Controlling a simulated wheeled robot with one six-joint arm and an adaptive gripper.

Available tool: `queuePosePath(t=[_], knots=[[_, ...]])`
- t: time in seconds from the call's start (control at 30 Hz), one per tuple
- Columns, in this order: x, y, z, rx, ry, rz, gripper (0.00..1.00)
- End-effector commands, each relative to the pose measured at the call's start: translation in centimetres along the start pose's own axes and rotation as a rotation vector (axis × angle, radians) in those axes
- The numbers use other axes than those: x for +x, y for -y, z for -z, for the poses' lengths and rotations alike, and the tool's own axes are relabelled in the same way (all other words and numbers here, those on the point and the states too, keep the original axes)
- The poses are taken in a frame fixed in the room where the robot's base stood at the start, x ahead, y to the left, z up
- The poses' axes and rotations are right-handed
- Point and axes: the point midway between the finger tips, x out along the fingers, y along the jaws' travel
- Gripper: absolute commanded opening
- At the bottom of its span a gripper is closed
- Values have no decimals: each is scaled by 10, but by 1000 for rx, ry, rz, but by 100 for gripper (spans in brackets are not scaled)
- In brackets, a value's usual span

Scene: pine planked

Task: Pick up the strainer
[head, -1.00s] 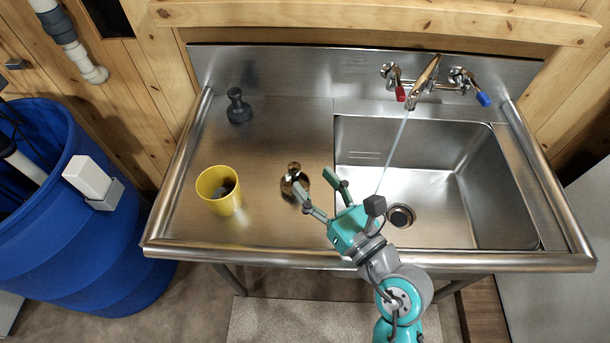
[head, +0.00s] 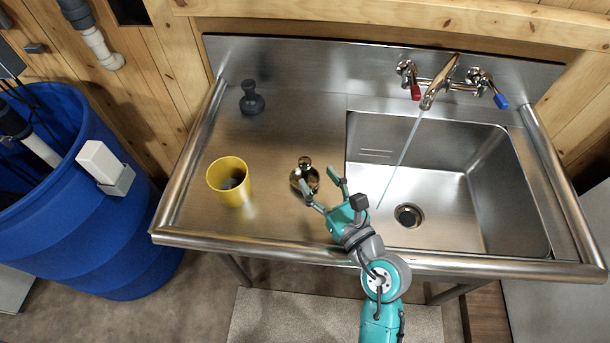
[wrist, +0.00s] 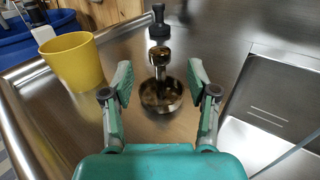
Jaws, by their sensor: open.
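The strainer (head: 303,179) is a shiny metal bowl with a round knob on top. It stands on the steel drainboard, left of the sink basin. In the wrist view the strainer (wrist: 160,94) is centred between the two fingers. My gripper (head: 321,181) is open and empty, low at the strainer's right and front side. One fingertip overlaps the strainer's edge in the head view; I cannot tell whether they touch. In the wrist view the gripper (wrist: 160,75) shows a finger on each side of the bowl, with visible gaps.
A yellow cup (head: 230,182) stands left of the strainer, and a dark knobbed stopper (head: 251,98) stands behind. The sink basin (head: 450,195) is to the right, with water running from the faucet (head: 440,82). A blue barrel (head: 95,220) is at the left.

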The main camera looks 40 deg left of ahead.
Motion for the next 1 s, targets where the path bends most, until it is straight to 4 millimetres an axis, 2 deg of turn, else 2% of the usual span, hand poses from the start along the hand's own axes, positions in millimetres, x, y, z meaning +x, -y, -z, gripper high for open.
queuePosePath(t=[0.17, 0.4, 0.67, 0.77, 0.9, 0.93, 1.0], knots=[[13, 0, 0, 0, -1, -2, 59], [45, -1, 0, 1, -1, -2, 59], [50, 0, 0, 1, -1, 0, 59], [50, 0, 0, 1, -1, 0, 39], [50, 0, 0, 1, -1, 0, 4], [50, 0, 0, 1, -1, 0, 0], [50, 0, 0, 1, 0, 0, 0]])
